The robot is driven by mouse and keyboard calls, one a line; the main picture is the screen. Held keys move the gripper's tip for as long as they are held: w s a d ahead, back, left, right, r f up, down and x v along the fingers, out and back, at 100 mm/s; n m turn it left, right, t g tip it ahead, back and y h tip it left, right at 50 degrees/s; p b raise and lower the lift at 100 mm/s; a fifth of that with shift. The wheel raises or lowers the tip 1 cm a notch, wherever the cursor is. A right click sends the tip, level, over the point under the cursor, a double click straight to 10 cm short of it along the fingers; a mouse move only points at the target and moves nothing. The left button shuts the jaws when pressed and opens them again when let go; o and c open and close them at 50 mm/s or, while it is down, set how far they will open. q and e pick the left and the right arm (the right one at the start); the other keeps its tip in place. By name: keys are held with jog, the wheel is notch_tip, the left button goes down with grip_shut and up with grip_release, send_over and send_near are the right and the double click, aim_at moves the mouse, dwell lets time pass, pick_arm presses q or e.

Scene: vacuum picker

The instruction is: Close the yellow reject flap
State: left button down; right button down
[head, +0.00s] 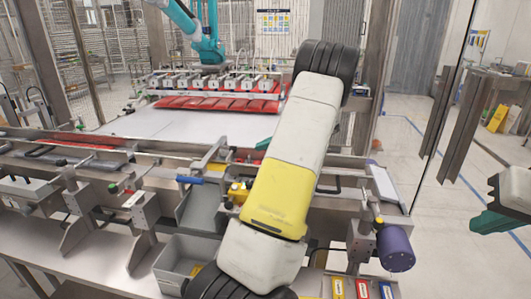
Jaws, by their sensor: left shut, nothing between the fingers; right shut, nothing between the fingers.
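I cannot make out the yellow reject flap for certain. A small yellow part (238,192) shows on the machine's front rail, just left of my arm and partly covered by it. I cannot tell whether it belongs to the flap. One of my arms, white with a yellow band and black joints, crosses the middle of the head view from the bottom edge to the upper centre and hides part of the machine's front. I see no fingers of either gripper, so their distance to the flap does not show.
An open grey bin (166,262) sits at the machine's front. A purple cylinder (397,248) juts out at right, above several small coloured boxes (362,289). Behind are a white bed (130,124), red packs (215,103) and a teal robot arm (208,35).

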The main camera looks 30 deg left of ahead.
aim_at(242, 161)
pick_arm(q)
jog(key=x, duration=1)
jog(key=shift+s+r, duration=0.1)
dwell(0.4)
